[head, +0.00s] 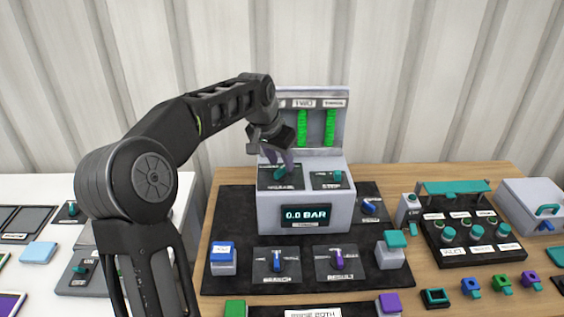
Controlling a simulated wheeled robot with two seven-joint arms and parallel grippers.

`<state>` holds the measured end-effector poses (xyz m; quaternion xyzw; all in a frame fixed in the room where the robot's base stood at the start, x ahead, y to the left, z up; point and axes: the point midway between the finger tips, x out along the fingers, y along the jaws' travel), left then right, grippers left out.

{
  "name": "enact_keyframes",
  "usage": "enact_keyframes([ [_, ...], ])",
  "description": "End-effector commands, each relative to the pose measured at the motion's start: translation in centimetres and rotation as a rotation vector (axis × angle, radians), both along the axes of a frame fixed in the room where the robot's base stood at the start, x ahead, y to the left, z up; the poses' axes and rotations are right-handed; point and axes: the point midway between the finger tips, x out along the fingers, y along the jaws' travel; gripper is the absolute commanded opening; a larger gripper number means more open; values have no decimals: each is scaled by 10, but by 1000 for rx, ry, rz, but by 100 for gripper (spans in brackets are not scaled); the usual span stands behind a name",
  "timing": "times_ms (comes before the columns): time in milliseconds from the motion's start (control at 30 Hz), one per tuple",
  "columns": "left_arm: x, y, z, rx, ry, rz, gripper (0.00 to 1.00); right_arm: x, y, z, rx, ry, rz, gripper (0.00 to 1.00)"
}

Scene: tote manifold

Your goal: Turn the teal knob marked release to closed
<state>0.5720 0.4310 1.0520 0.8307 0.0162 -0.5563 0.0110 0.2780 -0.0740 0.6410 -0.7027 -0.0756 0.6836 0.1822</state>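A grey box with a sloped top (305,215) carries two teal knobs on dark plates. The left teal knob (280,173) is directly under my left gripper (278,158). The right teal knob (337,176) stands free. The small labels under both knobs are too blurred to read, so I cannot tell which is marked release. My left gripper points down with its fingertips at the left knob. I cannot tell whether the fingers touch or grip it. My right gripper is not in view.
The box's display (306,214) reads 0.0 BAR. Green columns (330,128) show on the panel behind. Blue (277,260) and purple (337,258) knobs stand in front on the black mat (230,210). A dark block with several teal-topped knobs (470,237) stands right.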

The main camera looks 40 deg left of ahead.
Motion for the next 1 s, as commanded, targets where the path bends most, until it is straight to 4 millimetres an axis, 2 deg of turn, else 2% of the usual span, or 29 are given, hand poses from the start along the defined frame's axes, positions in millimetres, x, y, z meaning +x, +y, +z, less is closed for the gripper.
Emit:
enact_keyframes([
  [200,7,0,-15,0,-2,0,35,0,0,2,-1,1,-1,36],
  [467,7,0,-16,0,-2,0,35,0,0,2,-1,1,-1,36],
  [867,7,0,-16,0,-2,0,2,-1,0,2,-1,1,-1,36],
  [1000,7,0,-16,0,-2,0,0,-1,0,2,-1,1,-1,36],
])
